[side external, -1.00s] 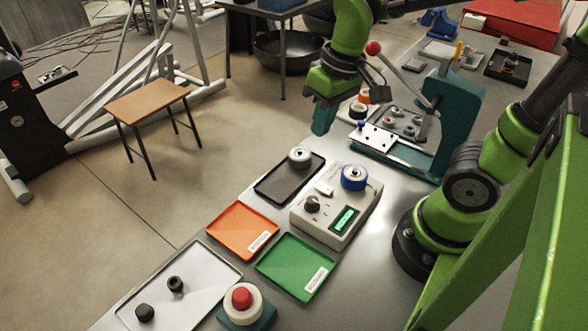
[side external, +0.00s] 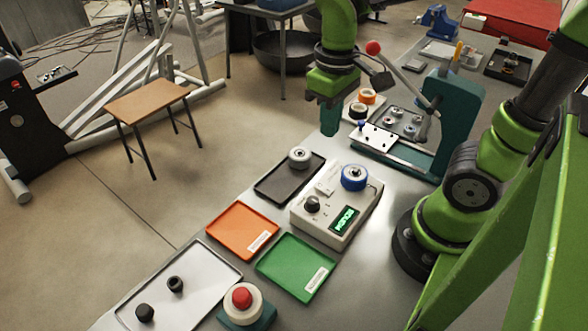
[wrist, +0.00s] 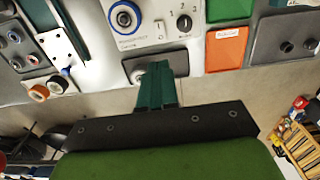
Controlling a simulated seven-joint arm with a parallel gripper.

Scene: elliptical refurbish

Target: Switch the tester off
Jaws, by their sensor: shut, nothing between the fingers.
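The tester (side external: 338,228) is a pale box on the bench in the side view. It carries a black knob (side external: 312,204), a small pale raised piece (side external: 325,189), a display (side external: 345,218) with bright green characters on dark, and a blue-ringed round part (side external: 354,178). The tester also shows at the top of the wrist view (wrist: 155,38), with its knob (wrist: 184,23) and the blue-ringed part (wrist: 123,18); the display is out of that view. My gripper (side external: 329,131) is shut and empty, pointing down above and behind the tester. Its fingers (wrist: 158,72) touch nothing visible.
A black tray (side external: 270,190) with a grey round part (side external: 299,157) lies beside the tester. Orange (side external: 225,235) and green (side external: 278,277) trays lie in front. A red-button box (side external: 242,303) stands at the near edge. A lever press (side external: 452,110) stands behind, right of my gripper.

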